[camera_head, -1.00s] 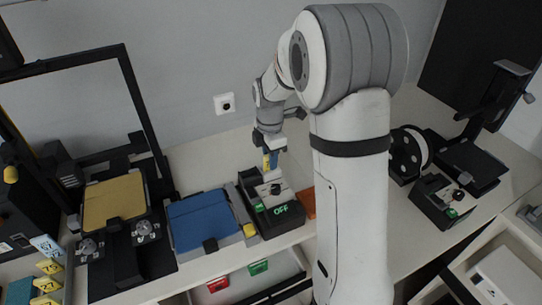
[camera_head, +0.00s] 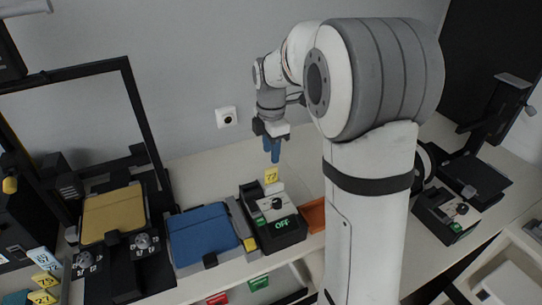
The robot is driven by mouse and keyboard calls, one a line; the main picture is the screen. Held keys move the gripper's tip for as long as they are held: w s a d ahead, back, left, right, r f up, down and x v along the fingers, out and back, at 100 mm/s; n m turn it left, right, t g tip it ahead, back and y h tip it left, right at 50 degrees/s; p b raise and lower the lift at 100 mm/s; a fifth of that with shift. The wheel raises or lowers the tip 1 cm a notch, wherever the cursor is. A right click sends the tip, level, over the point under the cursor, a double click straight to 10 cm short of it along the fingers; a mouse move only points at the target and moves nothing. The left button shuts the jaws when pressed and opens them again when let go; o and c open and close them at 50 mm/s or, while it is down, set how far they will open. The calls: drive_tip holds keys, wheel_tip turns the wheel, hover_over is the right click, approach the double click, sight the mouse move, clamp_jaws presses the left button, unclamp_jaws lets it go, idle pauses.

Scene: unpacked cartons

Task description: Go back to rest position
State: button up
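My gripper (camera_head: 272,152), with blue fingers, points down at the back of the counter, in front of the wall. It hangs above the yellow tag (camera_head: 271,175) marked 77, with a visible gap between them. Its two fingers overlap in this view, so I cannot tell how far apart they are. No object shows between them. The tag stands upright at the back of a black control box (camera_head: 284,233) with a knob and a green OFF display. My white and grey arm covers the counter right of the box.
A blue-topped device (camera_head: 202,234) and a yellow-topped device (camera_head: 113,212) stand to the left. A black frame (camera_head: 128,75) rises behind them. Another control box (camera_head: 447,214) stands at right. More numbered tags (camera_head: 44,262) are at lower left. An orange tray (camera_head: 313,214) lies beside the OFF box.

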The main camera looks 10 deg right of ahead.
drive_tip(key=s+r+m+t, duration=0.2)
drive_tip(key=s+m+t, duration=0.1)
drive_tip(key=s+m, duration=1.7)
drive_tip(key=shift+s+d+r, duration=0.15)
drive_tip(key=shift+s+d, duration=0.05)
drive_tip(key=shift+s, duration=1.85)
